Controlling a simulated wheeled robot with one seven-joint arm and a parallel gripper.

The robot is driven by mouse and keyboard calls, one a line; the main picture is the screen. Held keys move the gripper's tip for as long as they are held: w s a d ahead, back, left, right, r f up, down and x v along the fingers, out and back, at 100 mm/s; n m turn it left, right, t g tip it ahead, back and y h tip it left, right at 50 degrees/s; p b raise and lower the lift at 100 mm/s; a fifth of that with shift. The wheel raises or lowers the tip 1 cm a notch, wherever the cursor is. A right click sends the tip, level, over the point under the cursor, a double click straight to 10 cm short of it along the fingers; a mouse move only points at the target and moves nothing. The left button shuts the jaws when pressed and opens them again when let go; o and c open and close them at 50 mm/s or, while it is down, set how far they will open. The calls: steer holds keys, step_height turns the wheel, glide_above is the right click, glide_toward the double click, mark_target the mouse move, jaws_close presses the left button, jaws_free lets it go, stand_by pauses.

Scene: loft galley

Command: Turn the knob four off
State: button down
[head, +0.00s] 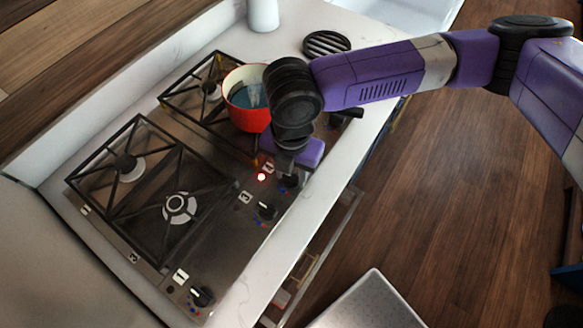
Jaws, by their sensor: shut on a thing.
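The gas hob (215,225) has a row of black knobs along its front edge. One knob (201,297) is at the near end and another (267,211) is further up.
A red pot (246,118) with bluish contents stands on a back burner close to my wrist. A black round trivet (326,43) and a white container (263,14) are on the counter beyond. The wooden floor (445,190) on the right is mostly clear.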

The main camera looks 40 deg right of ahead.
mark_target(291, 176)
steer(key=shift+m, duration=1.1)
steer(key=c, duration=0.9)
jaws_free()
steer(key=shift+r, duration=0.15)
step_height(291, 176, up, 8)
steer(key=shift+f, duration=0.2)
